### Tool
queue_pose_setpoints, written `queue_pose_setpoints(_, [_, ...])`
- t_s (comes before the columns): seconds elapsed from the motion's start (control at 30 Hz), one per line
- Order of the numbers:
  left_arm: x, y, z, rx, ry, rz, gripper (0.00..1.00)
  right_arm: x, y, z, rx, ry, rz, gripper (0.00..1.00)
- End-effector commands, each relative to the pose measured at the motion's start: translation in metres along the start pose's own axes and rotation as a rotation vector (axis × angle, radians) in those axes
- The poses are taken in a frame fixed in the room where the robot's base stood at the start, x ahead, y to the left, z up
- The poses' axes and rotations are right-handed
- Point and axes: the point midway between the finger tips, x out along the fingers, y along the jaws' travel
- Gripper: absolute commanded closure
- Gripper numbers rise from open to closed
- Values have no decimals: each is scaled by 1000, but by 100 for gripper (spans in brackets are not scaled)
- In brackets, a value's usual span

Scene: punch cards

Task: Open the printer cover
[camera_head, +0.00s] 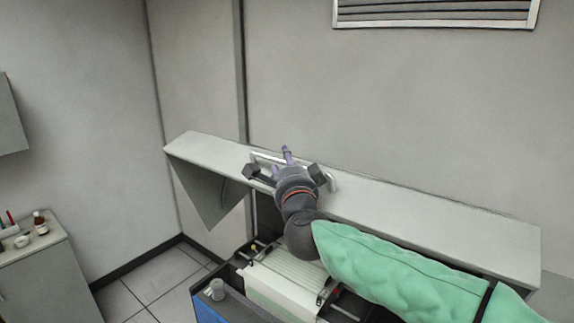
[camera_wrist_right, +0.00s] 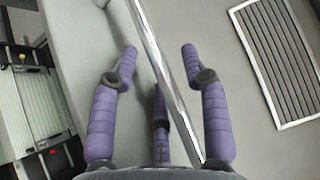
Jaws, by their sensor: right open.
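The printer cover (camera_head: 420,222) is a long grey raised lid in the head view. It stands up above the printer body (camera_head: 285,283), whose inside shows below it. A metal bar handle (camera_head: 333,181) runs along the cover's upper face; in the right wrist view the handle (camera_wrist_right: 163,75) passes between my fingers. My right gripper (camera_head: 287,160) is at the handle with its purple fingers spread. In the right wrist view the right gripper (camera_wrist_right: 158,60) is open around the bar and not closed on it. My left gripper is in neither view.
A grey cabinet (camera_head: 40,265) with small bottles stands at the left. A wall vent (camera_head: 435,14) is at the top. The back wall is close behind the cover. Tiled floor (camera_head: 140,290) shows between cabinet and printer.

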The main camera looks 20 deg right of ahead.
Motion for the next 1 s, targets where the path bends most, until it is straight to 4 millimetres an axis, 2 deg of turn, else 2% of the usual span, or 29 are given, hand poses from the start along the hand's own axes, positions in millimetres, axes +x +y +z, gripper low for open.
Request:
queue_pose_setpoints(0.07, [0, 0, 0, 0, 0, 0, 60, 0, 0, 0, 0, 0, 0, 57])
queue_pose_setpoints(0.2, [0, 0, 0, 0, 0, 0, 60, 0, 0, 0, 0, 0, 0, 96])
queue_pose_setpoints(0.23, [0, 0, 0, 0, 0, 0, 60, 0, 0, 0, 0, 0, -1, 100])
queue_pose_setpoints(0.53, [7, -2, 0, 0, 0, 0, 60, -3, 5, 3, -6, -1, -7, 100])
queue_pose_setpoints(1.0, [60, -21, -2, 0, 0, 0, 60, -31, 47, 33, -80, -3, -74, 100])
